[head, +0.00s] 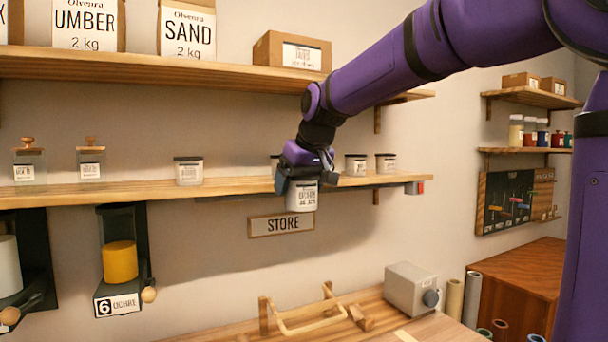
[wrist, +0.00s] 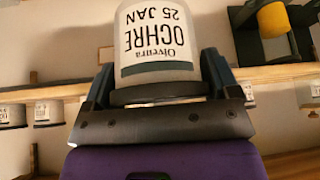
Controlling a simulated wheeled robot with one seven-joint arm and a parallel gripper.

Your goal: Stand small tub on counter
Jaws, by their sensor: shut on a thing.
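The small tub (head: 302,197) is white with a printed label. In the wrist view the tub (wrist: 156,45) shows "OCHRE 25 JAN" upside down in that picture, with a dark band and dark lid at the jaw end. My gripper (head: 305,180) is shut on it, with a finger on each side, as the wrist view also shows (wrist: 158,88). It holds the tub in the air in front of the lower shelf's edge, above the STORE sign in the picture. The wooden counter (head: 232,331) lies well below, at the bottom of the head view.
Similar tubs (head: 189,171) stand on the lower shelf (head: 130,190), some right behind my gripper. A wooden frame (head: 310,319) and a grey box with a knob (head: 410,290) occupy the counter. An ochre dispenser (head: 120,262) hangs at left. The counter's front left looks clear.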

